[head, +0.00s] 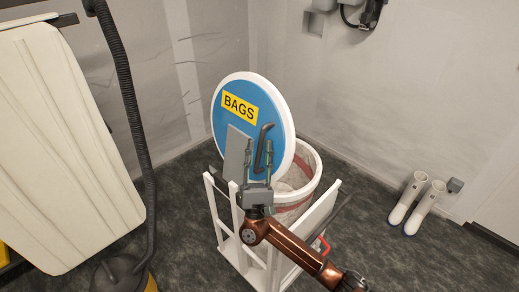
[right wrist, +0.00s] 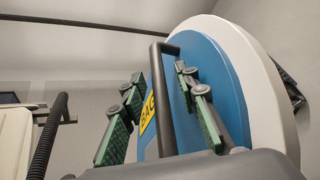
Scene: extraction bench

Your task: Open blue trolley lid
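The round blue lid (head: 222,122) has a white rim, a yellow BAGS label and a dark bar handle (head: 264,142). It stands steeply raised at the back of the white trolley (head: 214,205), and the round bin mouth (head: 309,160) shows beneath it. My right gripper (head: 258,158) is in front of the lid's lower face, by the handle. In the right wrist view, its green-padded fingers (right wrist: 162,112) are apart, with the handle (right wrist: 160,90) between them and gaps visible. Whether a finger touches the handle or lid I cannot tell. My left gripper is out of view.
A cream panel (head: 60,140) and a black hose (head: 130,90) stand at the left. White boots (head: 416,203) stand on the dark floor by the right wall. A red-handled part (head: 322,246) is at the trolley's front right. Open floor lies right of the trolley.

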